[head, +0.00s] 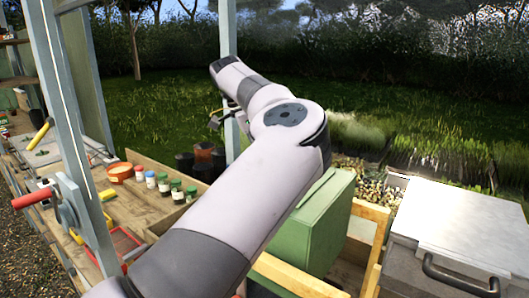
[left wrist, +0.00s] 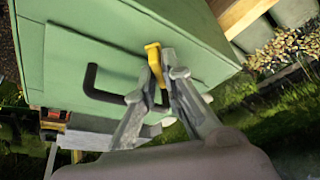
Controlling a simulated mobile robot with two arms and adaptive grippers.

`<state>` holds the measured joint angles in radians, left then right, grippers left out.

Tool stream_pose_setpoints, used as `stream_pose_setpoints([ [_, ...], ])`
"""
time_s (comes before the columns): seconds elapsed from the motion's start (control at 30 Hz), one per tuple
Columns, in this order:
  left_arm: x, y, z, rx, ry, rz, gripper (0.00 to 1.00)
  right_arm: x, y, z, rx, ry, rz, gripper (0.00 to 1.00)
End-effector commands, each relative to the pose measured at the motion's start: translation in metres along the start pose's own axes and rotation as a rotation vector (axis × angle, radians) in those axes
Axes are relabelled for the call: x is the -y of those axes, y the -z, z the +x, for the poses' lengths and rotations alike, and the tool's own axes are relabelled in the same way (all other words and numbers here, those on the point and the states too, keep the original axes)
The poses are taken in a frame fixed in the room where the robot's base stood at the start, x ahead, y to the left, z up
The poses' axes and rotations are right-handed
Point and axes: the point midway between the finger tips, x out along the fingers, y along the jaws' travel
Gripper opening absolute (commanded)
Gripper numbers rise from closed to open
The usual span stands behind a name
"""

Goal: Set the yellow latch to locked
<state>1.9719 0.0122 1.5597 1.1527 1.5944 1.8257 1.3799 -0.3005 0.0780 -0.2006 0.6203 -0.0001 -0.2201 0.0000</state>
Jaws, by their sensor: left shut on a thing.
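The yellow latch (left wrist: 153,56) is on the front of a green box (left wrist: 75,65), near the upper edge of its face, beside a black bar handle (left wrist: 92,90). My left gripper (left wrist: 161,74) is shut on the latch, with its fingertips on either side of it. The green box also shows in the head view (head: 318,225), partly behind my arm. The latch is hidden in the head view, and I cannot make out the left fingertips there. My right gripper is in neither view.
A grey metal chest (head: 450,230) stands right of the green box. A wooden bench at left holds small jars (head: 176,190), an orange pot (head: 120,172) and a red-handled tool (head: 33,199). Upright posts stand along the bench. Grass lies behind.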

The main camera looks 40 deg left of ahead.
Motion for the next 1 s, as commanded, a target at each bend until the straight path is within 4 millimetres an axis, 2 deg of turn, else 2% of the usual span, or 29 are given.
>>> stream_pose_setpoints([
  [0.4, -0.002, 0.001, -0.002, -0.002, -0.154, 0.367, 0.0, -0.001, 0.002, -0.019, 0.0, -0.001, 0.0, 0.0],
  [0.7, -0.003, -0.001, 0.0, -0.002, -0.247, 0.591, 0.0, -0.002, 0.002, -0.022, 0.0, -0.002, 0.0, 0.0],
  [1.0, -0.004, -0.001, 0.0, -0.001, -0.302, 0.724, 0.0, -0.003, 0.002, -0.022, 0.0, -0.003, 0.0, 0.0],
])
